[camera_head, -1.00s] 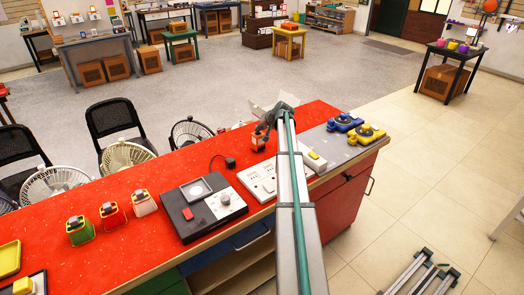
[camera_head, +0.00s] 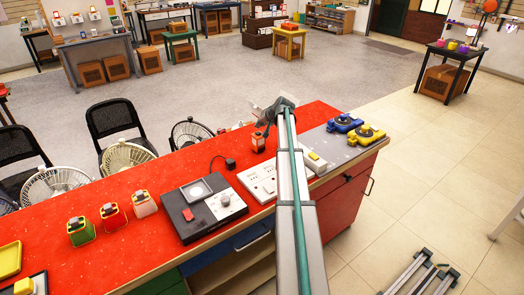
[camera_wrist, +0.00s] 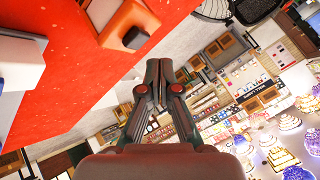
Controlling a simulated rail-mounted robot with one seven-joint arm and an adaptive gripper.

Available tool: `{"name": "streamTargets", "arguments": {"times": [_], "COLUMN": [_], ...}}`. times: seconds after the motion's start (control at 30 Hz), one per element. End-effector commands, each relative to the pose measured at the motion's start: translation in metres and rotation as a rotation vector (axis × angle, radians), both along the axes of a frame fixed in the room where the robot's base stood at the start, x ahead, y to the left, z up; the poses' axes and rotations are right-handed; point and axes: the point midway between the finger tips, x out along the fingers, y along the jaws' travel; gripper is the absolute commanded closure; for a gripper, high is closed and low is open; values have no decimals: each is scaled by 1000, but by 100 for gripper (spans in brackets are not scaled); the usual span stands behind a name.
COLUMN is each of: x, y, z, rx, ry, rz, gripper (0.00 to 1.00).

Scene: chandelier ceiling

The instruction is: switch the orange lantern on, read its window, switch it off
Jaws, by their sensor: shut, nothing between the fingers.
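The orange lantern (camera_head: 258,143) stands upright on the red counter, left of my forearm. In the wrist view it shows at the top (camera_wrist: 118,22), tilted by the camera's angle, with a dark knob (camera_wrist: 136,38) on its near side. My gripper (camera_wrist: 158,66) is shut and empty. In the head view my gripper (camera_head: 262,122) is just above the lantern, apart from it as far as I can tell. The lantern's window is too small to read in the head view and cannot be made out in the wrist view.
On the red counter (camera_head: 165,180) stand green (camera_head: 80,232), red (camera_head: 112,218) and pale pink (camera_head: 143,204) lanterns. A black-and-grey device (camera_head: 203,207), a white panel (camera_head: 262,183) and a small black plugged item (camera_head: 230,163) lie nearer. Blue (camera_head: 345,122) and yellow (camera_head: 368,135) devices sit on the right.

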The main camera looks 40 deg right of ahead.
Motion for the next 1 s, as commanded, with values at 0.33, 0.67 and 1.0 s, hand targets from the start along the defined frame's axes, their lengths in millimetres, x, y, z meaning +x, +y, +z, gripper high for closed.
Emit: {"name": "streamTargets", "arguments": {"times": [0.33, 0.67, 1.0], "x": [0, 0, -1], "y": [0, 0, 0], "z": [34, 49, 48], "rx": [0, 0, 2], "ry": [-1, 1, 2], "rz": [-1, 1, -3], "gripper": [100, 100, 100]}}
